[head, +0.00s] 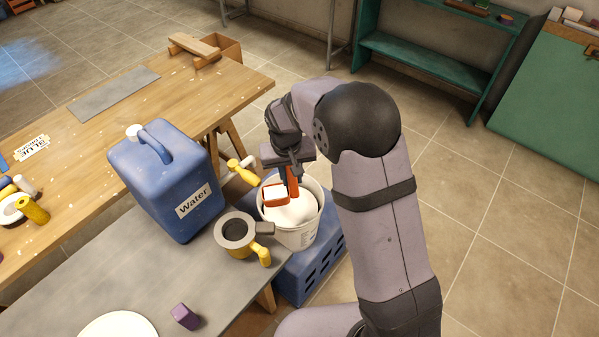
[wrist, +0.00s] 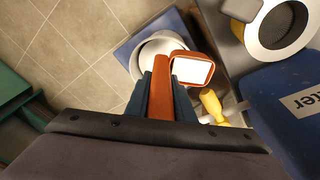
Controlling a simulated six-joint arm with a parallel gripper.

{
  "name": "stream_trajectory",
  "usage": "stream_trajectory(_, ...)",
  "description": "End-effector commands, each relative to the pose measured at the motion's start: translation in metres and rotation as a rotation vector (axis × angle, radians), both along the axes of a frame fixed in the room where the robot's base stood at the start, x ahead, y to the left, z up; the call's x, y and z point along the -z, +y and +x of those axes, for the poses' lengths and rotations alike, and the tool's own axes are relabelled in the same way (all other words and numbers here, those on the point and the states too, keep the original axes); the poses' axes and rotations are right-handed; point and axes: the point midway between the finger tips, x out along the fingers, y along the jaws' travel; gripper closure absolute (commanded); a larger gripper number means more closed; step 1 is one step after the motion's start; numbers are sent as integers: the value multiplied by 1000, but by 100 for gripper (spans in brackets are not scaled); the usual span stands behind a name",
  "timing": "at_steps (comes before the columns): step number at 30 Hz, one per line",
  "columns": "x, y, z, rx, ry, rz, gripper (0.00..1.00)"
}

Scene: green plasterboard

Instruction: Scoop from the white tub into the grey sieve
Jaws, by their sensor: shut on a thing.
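My gripper (head: 291,170) is shut on the handle of an orange scoop (head: 266,197), which hangs down between the fingers. In the wrist view, my gripper (wrist: 160,82) holds the scoop (wrist: 208,60), whose bowl shows white inside. The scoop's bowl is over or within the mouth of the white tub (head: 301,238); its exact height is unclear. The tub, also in the wrist view (wrist: 143,50), holds white material. The grey sieve (head: 223,228) sits left of the tub on a yellow-handled vessel at the bench corner. It also shows in the wrist view (wrist: 263,42).
The tub stands on a blue crate (head: 322,268). A blue water container (head: 160,195) with a yellow tap (head: 243,172) stands close left. A purple block (head: 185,317) and a white disc (head: 118,327) lie on the grey bench top (head: 75,285).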

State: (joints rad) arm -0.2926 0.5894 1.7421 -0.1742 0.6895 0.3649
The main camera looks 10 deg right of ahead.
Motion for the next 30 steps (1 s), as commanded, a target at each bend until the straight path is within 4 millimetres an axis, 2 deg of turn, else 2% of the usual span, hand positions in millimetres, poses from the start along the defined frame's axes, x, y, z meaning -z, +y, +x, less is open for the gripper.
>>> stream_trajectory(1, -22, 6, -5, -90, -3, -6, 100)
stream_trajectory(3, -43, 16, -11, -222, -6, -17, 100)
stream_trajectory(9, -95, 56, -18, -551, -18, -44, 100)
stream_trajectory(15, -138, 93, -25, -811, -32, -62, 100)
stream_trajectory(21, -163, 118, -31, -983, -46, -73, 100)
stream_trajectory(30, -172, 129, -34, -1065, -52, -78, 100)
